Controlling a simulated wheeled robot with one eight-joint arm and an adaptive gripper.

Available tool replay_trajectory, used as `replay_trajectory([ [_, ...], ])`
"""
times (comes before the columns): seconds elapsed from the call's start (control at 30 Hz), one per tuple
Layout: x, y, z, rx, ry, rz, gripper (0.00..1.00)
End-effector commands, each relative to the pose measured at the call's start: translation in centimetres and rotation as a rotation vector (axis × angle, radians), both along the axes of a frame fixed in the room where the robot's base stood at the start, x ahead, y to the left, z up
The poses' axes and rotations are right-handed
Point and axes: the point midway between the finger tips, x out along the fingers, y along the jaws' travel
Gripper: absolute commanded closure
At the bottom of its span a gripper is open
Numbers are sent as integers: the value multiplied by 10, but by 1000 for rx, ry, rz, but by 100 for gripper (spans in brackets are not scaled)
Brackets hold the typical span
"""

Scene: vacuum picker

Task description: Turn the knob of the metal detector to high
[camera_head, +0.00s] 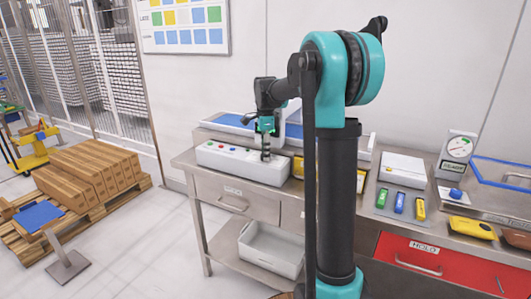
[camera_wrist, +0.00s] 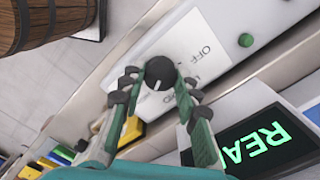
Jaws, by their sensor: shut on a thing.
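The metal detector's white control box (camera_head: 225,157) stands on the left end of the steel bench, with coloured buttons on its front. Its round black knob (camera_wrist: 160,72) has a white pointer mark and sits on a white label plate (camera_wrist: 190,50). "OFF" is printed on the plate beside the knob; other lettering is partly hidden by a finger. My gripper (camera_wrist: 162,84) has its two green fingers with dark pads on either side of the knob, shut on it. In the head view my gripper (camera_head: 266,156) reaches down at the right part of the box and hides the knob.
A dark screen (camera_wrist: 255,145) with green letters "REA" is close to the right finger. A blue belt (camera_head: 232,121) runs behind the box. A grey bin (camera_head: 270,255) is below.

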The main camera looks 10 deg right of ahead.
Motion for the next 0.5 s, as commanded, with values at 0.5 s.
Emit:
replay_trajectory([
  [0.5, 0, 0, 0, 0, -1, -117, 98],
])
